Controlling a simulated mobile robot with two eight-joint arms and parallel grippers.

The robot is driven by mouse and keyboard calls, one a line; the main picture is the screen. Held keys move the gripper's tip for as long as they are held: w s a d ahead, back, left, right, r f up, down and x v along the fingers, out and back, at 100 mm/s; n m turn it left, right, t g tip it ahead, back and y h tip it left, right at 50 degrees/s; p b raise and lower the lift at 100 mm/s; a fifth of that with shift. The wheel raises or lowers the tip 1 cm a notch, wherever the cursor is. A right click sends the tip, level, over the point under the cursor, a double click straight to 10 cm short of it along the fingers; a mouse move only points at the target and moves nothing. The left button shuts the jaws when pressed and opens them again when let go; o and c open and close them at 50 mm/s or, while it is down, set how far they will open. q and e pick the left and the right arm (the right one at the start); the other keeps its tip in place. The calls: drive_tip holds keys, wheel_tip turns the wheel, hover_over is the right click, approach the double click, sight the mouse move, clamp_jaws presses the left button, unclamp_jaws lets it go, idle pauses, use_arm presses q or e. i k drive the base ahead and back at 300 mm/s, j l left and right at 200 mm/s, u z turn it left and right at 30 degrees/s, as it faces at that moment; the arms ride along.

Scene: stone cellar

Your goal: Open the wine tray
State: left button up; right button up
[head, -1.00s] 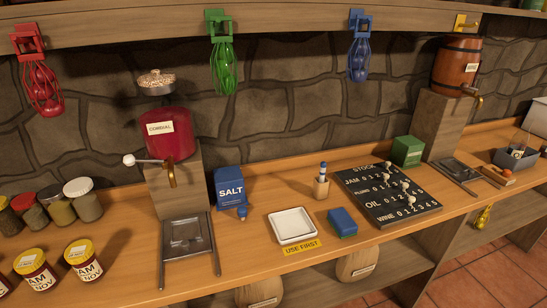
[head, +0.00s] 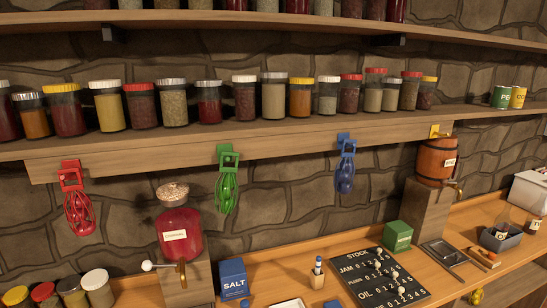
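A wooden barrel (head: 437,160) with dark hoops and a small label, too small to read, sits on a wooden stand (head: 430,216) at the right. A brass tap (head: 457,188) sticks out from its lower front. A flat dark metal tray (head: 443,253) lies on the counter at the foot of this stand. I cannot tell from here whether it is open or closed. Neither of my grippers is in view.
A red cordial jar (head: 180,234) with a tap stands at the left. A stock board (head: 377,279), green box (head: 397,236), blue salt box (head: 233,280) and grey bin (head: 500,238) stand on the counter. Whisks hang from the lower shelf (head: 270,138), which holds several jars.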

sight(442, 250)
drive_tip(key=z, duration=1.3)
